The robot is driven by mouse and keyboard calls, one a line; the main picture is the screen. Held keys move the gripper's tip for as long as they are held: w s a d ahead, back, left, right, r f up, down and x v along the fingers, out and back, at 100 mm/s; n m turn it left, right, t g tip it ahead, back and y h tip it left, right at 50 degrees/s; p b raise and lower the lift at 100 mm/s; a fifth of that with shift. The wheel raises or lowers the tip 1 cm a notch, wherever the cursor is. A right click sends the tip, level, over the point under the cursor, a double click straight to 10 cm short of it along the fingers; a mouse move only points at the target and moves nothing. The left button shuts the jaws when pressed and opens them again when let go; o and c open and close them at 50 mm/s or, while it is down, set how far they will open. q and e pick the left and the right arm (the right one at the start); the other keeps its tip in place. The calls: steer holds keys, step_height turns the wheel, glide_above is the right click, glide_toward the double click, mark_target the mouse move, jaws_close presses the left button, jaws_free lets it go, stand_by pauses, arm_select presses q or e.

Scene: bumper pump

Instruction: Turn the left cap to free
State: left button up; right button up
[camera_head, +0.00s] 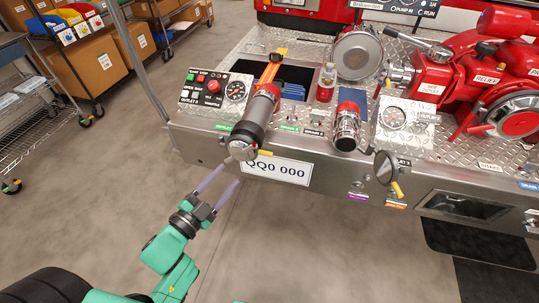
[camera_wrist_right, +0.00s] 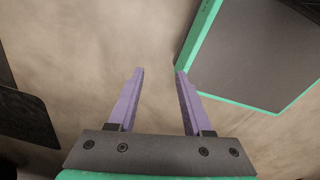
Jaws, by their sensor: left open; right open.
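The left cap (camera_head: 242,147) is a grey metal piece with a yellow-tipped lever, at the lower end of a black and silver outlet pipe (camera_head: 258,112) on the truck's bumper. My left gripper (camera_head: 230,173) has purple fingers, spread apart and empty, just below and in front of the cap. One fingertip is close to the cap's lower edge; I cannot tell whether they touch. My right gripper (camera_wrist_right: 159,72) is open and empty over bare floor in the right wrist view; it is not seen in the head view.
A control panel (camera_head: 215,90) sits left of the pipe on the diamond-plate bumper. A second silver outlet (camera_head: 347,125) and a round cap with a yellow handle (camera_head: 387,168) are to the right. A white plate (camera_head: 276,170) hangs below. The floor in front is clear.

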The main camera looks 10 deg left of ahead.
arm_select(q)
glide_toward(249, 149)
steer(key=w, duration=0.2)
steer(key=x, duration=0.3)
steer(key=p+x, duration=0.1)
steer(key=x, duration=0.5)
steer(key=shift+d, duration=0.4)
jaws_close()
arm_select(e)
steer(key=shift+w+a+r, duration=0.3)
steer(key=shift+r, duration=0.15)
steer(key=shift+w+a+r, duration=0.25)
steer(key=shift+r, duration=0.15)
steer(key=shift+a, duration=0.1)
